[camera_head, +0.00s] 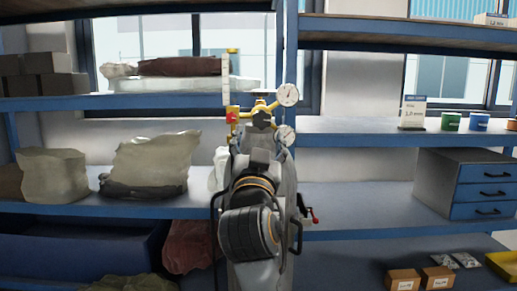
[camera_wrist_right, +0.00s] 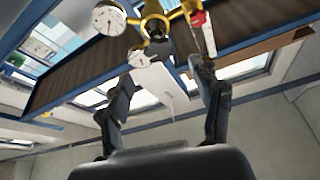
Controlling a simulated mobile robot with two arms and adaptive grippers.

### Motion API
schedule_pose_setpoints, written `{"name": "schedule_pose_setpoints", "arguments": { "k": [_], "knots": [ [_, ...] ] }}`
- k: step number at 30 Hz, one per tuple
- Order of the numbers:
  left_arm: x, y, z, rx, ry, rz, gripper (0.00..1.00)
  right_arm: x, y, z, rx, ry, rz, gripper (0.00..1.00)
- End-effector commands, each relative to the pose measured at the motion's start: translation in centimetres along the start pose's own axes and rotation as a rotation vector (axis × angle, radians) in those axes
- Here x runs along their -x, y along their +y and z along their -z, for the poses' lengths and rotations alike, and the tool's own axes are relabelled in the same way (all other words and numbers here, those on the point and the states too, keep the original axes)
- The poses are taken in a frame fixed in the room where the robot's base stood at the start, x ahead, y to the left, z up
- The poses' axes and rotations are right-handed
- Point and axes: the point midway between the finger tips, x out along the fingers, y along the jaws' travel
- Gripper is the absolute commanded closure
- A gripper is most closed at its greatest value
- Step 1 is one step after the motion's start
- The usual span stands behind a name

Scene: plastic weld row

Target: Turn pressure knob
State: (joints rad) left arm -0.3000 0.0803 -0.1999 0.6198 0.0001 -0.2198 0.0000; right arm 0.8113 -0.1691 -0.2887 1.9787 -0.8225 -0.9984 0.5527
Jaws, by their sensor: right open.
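A brass-yellow regulator (camera_head: 262,110) stands upright at the centre of the head view, with two round white gauges (camera_head: 288,95) on its right and a red part (camera_head: 232,113) on its left. In the right wrist view the regulator (camera_wrist_right: 155,24) is at the top, with the gauges (camera_wrist_right: 109,19) to its left and the red part (camera_wrist_right: 198,18) to its right. I cannot tell which part is the pressure knob. My right gripper (camera_wrist_right: 163,73) is open, its fingers apart and empty, pointing toward the regulator. My right arm hides what is below it in the head view. My left gripper is not in view.
Blue-edged shelves (camera_head: 370,130) stand behind the regulator. Wrapped bags (camera_head: 150,160) lie on the left shelf; a drawer cabinet (camera_head: 468,185) stands on the right. A clear tube (camera_head: 226,78) rises beside the regulator. Small boxes (camera_head: 403,280) sit at lower right.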

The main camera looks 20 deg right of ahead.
Motion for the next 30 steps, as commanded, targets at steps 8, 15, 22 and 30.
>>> {"name": "schedule_pose_setpoints", "arguments": {
  "k": [8, 15, 22, 30],
  "knots": [
    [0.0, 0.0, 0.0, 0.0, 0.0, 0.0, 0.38, 3.2, 0.0, 0.0, -0.002, -0.002, 0.0, 0.35],
    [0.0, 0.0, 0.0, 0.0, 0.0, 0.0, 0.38, 3.5, 0.0, 0.0, 0.0, 0.0, -0.001, 0.35],
    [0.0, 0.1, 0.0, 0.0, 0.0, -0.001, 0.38, 3.7, 0.7, -2.1, 0.012, -0.048, -0.002, 0.35],
    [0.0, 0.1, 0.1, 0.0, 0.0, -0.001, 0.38, 9.2, 6.4, -17.7, 0.128, -0.435, 0.009, 0.35]
  ]
}}
